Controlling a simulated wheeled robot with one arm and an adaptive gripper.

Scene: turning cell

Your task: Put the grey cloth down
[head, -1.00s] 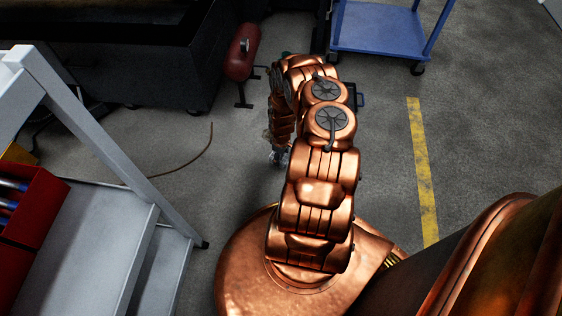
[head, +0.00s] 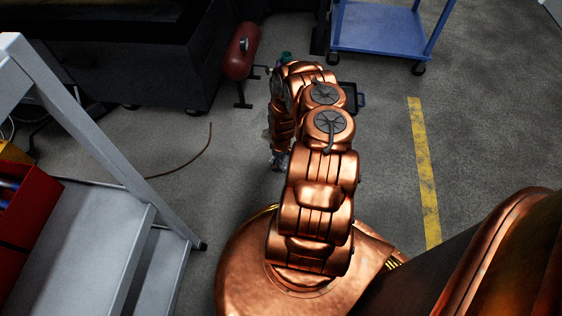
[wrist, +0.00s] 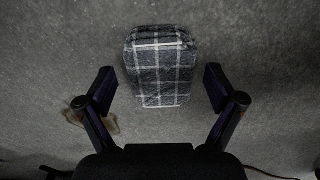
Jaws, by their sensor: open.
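The grey cloth (wrist: 160,68) is a folded, dark grey piece with white check lines. In the wrist view it lies on the grey floor, ahead of my gripper and roughly centred between its fingers. My gripper (wrist: 160,92) is open, with one finger on each side of the cloth and a visible gap to each. In the head view my arm hides the cloth, and only a small part of the gripper end (head: 279,160) shows beside the arm.
A red tank (head: 241,52) and a dark machine base (head: 140,70) are at the back. A blue cart (head: 380,30) stands at the back right. A brown cable (head: 195,160) lies on the floor.

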